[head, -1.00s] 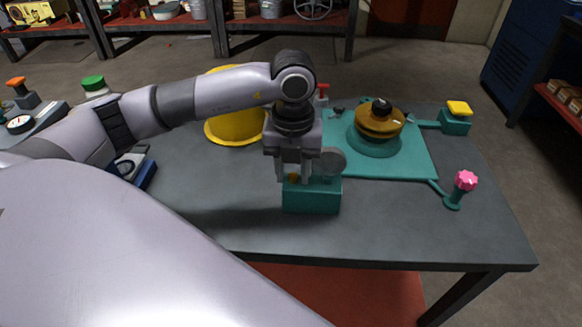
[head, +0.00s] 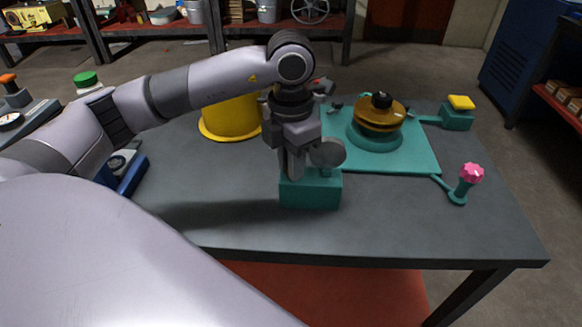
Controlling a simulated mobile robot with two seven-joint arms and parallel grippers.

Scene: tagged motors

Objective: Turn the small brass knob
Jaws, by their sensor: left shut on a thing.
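My left gripper (head: 295,175) points down at the front of a small teal box (head: 312,196) on the grey table. Its fingers are close together and shut on the small brass knob. The knob itself is hidden behind the fingers and cannot be seen now. A round grey disc (head: 328,153) stands on the box, just right of the fingers. My right gripper is not in view.
Behind the box, a teal plate (head: 410,160) bears a brass wheel (head: 381,112). A pink knob (head: 471,173) and a yellow-topped teal block (head: 460,103) stand right. A yellow bucket-like thing (head: 230,118) stands behind my arm. The front table (head: 400,235) is clear.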

